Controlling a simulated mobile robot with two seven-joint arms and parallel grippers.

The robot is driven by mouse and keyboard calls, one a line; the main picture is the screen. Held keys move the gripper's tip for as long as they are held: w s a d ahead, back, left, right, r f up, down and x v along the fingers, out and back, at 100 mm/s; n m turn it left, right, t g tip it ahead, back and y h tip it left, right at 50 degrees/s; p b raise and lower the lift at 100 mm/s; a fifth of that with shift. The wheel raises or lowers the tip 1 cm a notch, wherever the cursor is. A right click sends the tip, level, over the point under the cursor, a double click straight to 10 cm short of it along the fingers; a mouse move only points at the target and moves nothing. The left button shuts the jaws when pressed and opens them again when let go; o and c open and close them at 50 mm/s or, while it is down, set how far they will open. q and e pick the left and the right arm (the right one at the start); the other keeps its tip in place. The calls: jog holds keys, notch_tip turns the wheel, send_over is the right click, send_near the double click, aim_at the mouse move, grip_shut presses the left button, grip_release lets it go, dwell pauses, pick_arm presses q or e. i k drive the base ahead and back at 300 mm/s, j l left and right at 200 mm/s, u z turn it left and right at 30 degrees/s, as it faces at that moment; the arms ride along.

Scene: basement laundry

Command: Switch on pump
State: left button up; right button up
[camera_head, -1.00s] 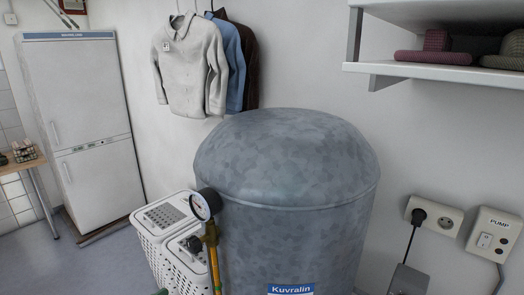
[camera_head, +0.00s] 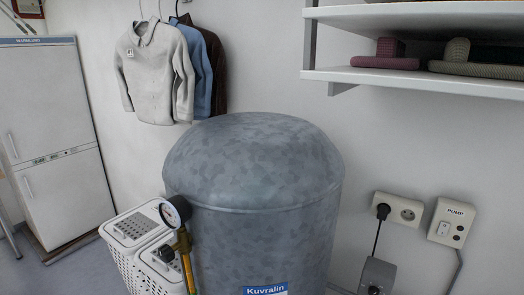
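The pump switch box (camera_head: 452,222), a beige wall plate labelled "PUMP", is on the wall at the right. It has a white rocker switch (camera_head: 443,231) and a small dark round part beside it. I cannot tell the rocker's position. A grey galvanized tank (camera_head: 255,180) labelled "Kuvralin" stands in the middle, with a round pressure gauge (camera_head: 176,211) on a brass fitting at its left side. Neither of my grippers shows in the head view.
A wall socket (camera_head: 398,209) with a black plug is left of the switch box, above a grey box (camera_head: 377,276). White shelves (camera_head: 420,82) hang above. White baskets (camera_head: 135,235) stand left of the tank; a white fridge (camera_head: 55,140) and hanging jackets (camera_head: 160,75) are further left.

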aim_at(444, 227)
jog(key=z, duration=1.45)
